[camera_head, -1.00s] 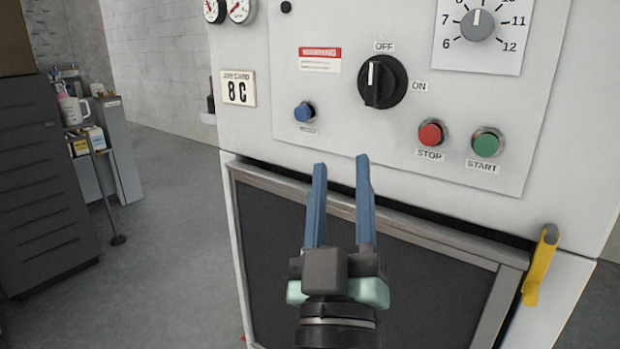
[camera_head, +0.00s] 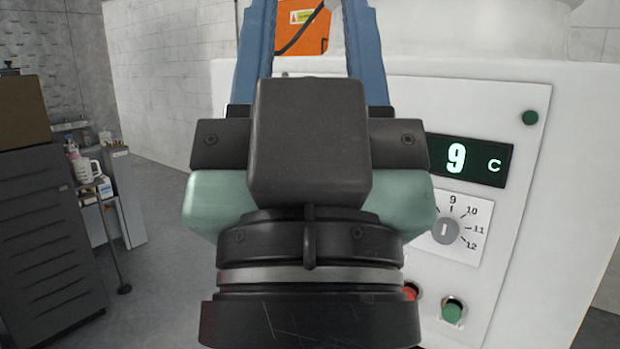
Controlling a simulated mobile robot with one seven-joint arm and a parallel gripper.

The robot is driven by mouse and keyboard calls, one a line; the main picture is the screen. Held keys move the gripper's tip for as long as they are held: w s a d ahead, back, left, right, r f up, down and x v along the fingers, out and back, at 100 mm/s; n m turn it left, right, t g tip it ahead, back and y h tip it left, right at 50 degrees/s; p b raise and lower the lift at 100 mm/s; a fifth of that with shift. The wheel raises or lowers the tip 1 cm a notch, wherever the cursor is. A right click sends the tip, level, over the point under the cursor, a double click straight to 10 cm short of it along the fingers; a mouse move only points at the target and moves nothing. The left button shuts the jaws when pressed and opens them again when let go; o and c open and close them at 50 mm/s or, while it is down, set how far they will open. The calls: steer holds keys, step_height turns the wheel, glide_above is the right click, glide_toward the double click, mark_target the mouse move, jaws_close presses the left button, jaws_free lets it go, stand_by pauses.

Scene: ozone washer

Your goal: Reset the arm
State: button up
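My gripper (camera_head: 308,25) is raised close to the camera and fills the middle of the view. Its two blue fingers point up and stand apart with nothing between them; their tips are cut off by the top edge. The white washer machine (camera_head: 572,95) stands behind it. Its display (camera_head: 468,161) reads 9 C. A grey numbered dial (camera_head: 445,230), part of a red button (camera_head: 411,291) and a green button (camera_head: 453,309) show right of my gripper.
A dark drawer cabinet (camera_head: 40,210) stands at the left. Beside it is a shelf unit (camera_head: 122,195) with a white jug (camera_head: 86,168). Grey floor (camera_head: 155,270) is clear between them and the machine. An orange panel (camera_head: 318,38) shows beyond the fingers.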

step_height(320, 180, up, 21)
steer(key=p, duration=1.8)
steer(key=shift+f, duration=0.2)
